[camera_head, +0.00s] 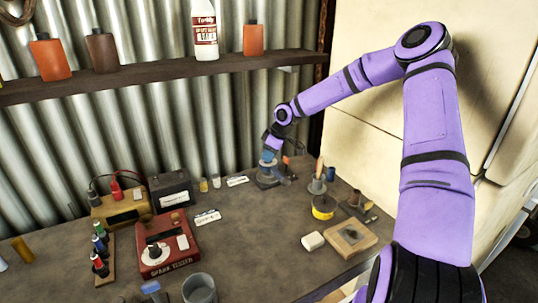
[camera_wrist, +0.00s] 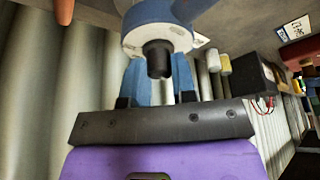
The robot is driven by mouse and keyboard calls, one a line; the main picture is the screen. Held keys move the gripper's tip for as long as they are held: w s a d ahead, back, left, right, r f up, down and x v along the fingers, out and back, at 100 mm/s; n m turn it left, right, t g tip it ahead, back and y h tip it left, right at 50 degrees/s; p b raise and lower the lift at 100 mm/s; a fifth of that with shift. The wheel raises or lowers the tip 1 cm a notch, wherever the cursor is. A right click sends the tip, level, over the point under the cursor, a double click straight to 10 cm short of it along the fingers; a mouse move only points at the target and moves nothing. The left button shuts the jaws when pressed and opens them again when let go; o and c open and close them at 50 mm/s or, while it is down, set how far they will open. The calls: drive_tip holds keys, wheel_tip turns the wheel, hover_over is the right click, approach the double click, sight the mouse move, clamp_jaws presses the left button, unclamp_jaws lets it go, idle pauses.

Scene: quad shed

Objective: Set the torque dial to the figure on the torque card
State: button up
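My gripper (camera_head: 268,160) is at the back of the bench, low over a dark grey and blue fixture (camera_head: 267,182). In the wrist view its two blue fingers stand apart, and their tips are hidden behind a blue body with a pale ring and dark stub (camera_wrist: 158,58). I cannot tell whether they touch or grip it. No dial scale or figure can be read. A small white card (camera_head: 237,181) lies left of the fixture and another (camera_head: 207,217) nearer the red tester; I cannot tell which is the torque card.
A red spark tester (camera_head: 168,249), dark battery (camera_head: 170,191) and tan meter (camera_head: 120,208) stand at left. A yellow tin (camera_head: 323,207), white block (camera_head: 312,241) and wooden board (camera_head: 350,237) are at right. A shelf (camera_head: 150,78) runs above.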

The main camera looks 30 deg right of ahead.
drive_tip(key=shift+m, duration=0.4)
drive_tip(key=m+h, duration=0.1)
drive_tip(key=m, duration=0.1)
drive_tip(key=m+t, duration=0.1)
drive_tip(key=m, duration=0.1)
drive_tip(key=shift+a+h, duration=0.15)
drive_tip(key=shift+h, duration=0.25)
drive_tip(key=shift+m+h, duration=0.6)
drive_tip(key=shift+m, duration=1.3)
drive_tip(key=o, duration=0.9)
drive_tip(key=shift+o, duration=0.2)
drive_tip(key=v, duration=1)
drive_tip(key=shift+s+r, duration=0.3)
